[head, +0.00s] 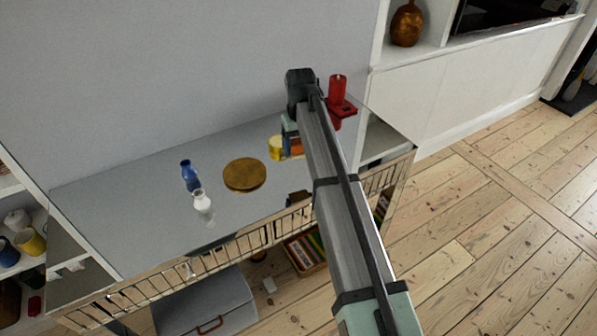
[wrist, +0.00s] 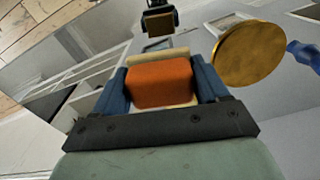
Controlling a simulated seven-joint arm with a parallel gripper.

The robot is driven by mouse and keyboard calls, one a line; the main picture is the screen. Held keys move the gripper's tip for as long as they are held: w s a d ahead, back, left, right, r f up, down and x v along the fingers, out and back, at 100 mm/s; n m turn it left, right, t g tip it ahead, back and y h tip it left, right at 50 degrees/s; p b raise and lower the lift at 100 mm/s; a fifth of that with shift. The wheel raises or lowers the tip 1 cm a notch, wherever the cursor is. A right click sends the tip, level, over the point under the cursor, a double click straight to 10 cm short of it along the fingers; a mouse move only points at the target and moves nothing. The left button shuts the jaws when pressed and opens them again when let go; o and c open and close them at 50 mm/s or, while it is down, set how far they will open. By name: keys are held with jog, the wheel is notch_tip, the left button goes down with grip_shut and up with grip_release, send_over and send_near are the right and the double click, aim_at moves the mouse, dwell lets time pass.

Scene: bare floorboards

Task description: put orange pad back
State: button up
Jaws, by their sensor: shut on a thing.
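The orange pad (wrist: 160,84) is between the two blue fingers of my gripper (wrist: 162,76) in the wrist view. The fingers are shut on its sides, and a pale strip shows along its far edge. In the head view, a small part of the orange pad (head: 296,146) shows beside my arm, over the right part of the grey cabinet top (head: 125,195). My arm hides most of my gripper (head: 291,133) there. I cannot tell whether the pad touches the top.
A gold disc (head: 245,174), blue bottle (head: 190,177) and white vase (head: 203,206) stand left of my gripper. A yellow round thing (head: 276,148) is close beside it. A red candle (head: 338,90) is behind my arm. A railing (head: 150,287) edges the cabinet front.

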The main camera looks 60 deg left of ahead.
aim_at(299, 172)
jog(key=shift+w+a+r+n, duration=0.1)
jog(key=shift+w+a+n, duration=0.05)
jog(key=shift+a, duration=0.4)
jog(key=shift+w+a+r+n, duration=0.1)
jog(key=shift+w+a+n, duration=0.05)
jog(key=shift+a, duration=0.35)
jog(key=shift+w+a+n, duration=0.1)
jog(key=shift+a+n, duration=0.05)
jog(key=shift+n, duration=0.15)
jog(key=shift+d+n, duration=0.2)
jog(key=shift+n, duration=0.3)
jog(key=shift+f, duration=0.2)
notch_tip(299, 172, down, 10)
jog(key=shift+r, duration=0.15)
jog(key=o, duration=1)
